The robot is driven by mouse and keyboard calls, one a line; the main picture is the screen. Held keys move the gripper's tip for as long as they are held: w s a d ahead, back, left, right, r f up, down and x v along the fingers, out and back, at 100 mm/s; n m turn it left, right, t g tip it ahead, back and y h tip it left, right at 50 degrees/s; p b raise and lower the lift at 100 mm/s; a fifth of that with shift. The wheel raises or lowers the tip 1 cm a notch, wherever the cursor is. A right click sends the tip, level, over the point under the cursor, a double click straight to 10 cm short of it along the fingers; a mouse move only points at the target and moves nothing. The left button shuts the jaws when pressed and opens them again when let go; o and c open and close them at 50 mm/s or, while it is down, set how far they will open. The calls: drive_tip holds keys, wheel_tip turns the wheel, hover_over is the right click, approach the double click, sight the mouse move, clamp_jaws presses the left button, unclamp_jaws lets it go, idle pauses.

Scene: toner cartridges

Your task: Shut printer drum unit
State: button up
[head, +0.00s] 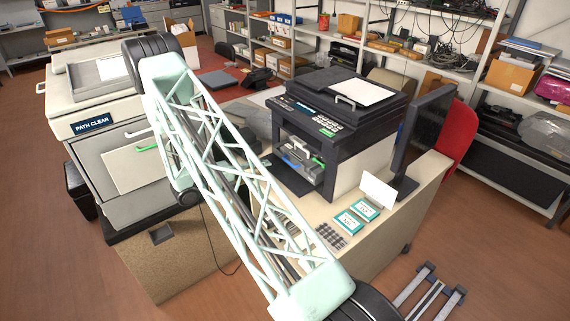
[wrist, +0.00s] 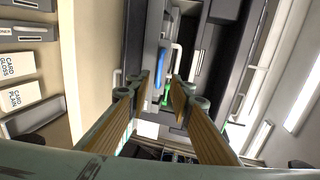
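The black and grey printer (head: 345,110) stands on the desk with its front open and a dark flap (head: 288,178) lowered. Inside its opening is the drum unit (head: 302,165), with a white handle, blue and green parts; how far out it sits I cannot tell. In the wrist view, a blue part (wrist: 159,83), white bars and green bits of the printer's inside show between and beyond the fingers. My gripper (wrist: 161,88) is open, its two tan-padded fingers apart with nothing clearly held. Contact with the drum unit cannot be told. The gripper is not visible in the head view.
A large copier (head: 110,120) reading "PATH CLEAR" stands at left with a green handle. Teal-labelled boxes (head: 357,214), a white card (head: 378,190) and a monitor (head: 424,135) are near the printer. In the wrist view, card boxes (wrist: 17,80) lie at left.

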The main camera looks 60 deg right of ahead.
drive_tip(key=shift+x, duration=6)
drive_tip(key=shift+f, duration=0.1)
drive_tip(key=shift+c, duration=0.2)
clamp_jaws()
